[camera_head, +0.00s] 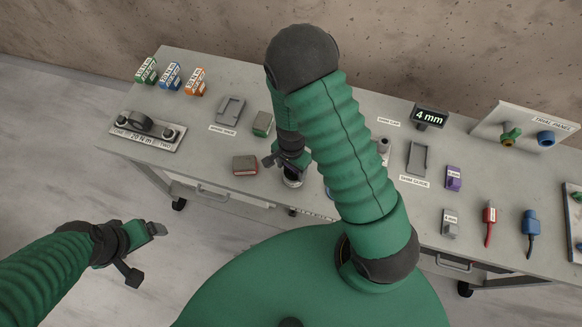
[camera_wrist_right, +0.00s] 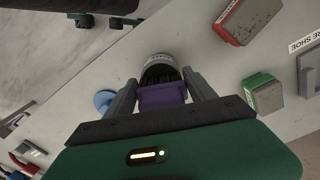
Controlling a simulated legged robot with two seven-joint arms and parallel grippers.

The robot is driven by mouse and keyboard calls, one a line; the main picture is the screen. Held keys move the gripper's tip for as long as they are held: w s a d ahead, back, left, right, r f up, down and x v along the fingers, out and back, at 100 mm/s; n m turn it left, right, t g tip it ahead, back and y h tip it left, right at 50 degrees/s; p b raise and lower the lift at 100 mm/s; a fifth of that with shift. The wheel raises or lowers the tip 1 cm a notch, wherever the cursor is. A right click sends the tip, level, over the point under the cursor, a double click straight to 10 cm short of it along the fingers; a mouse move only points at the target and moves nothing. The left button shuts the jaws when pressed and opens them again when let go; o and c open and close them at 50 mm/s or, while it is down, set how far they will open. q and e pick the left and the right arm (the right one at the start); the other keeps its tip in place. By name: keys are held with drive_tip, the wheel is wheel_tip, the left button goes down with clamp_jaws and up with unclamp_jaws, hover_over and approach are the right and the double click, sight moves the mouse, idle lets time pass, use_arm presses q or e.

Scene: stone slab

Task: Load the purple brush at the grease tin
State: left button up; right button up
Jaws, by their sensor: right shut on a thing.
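My right gripper (camera_head: 287,162) is low over the slab, left of centre in the head view. In the right wrist view, the right gripper (camera_wrist_right: 163,92) is shut on the purple brush (camera_wrist_right: 162,98), whose purple body sits between the two fingers. Dark bristles show just past it, at the mouth of the round grease tin (camera_wrist_right: 158,62). I cannot tell whether they touch the grease. In the head view the tin (camera_head: 293,181) stands directly below the right gripper, and the brush is hidden. My left gripper (camera_head: 146,250) is open and empty, off the slab at lower left.
A red-topped block (camera_head: 245,165) and a green-topped block (camera_head: 262,124) stand left of the tin. A grey shoe holder (camera_head: 230,109) is behind them. A purple block (camera_head: 453,178), red tool (camera_head: 489,222) and blue tool (camera_head: 530,226) are at right. My right arm covers the middle.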

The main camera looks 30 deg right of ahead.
wheel_tip(320, 180, up, 3)
drive_tip(key=p, duration=0.3)
drive_tip(key=shift+f, duration=0.1)
wheel_tip(320, 180, up, 4)
drive_tip(key=p, duration=0.3)
drive_tip(key=shift+p, duration=0.4)
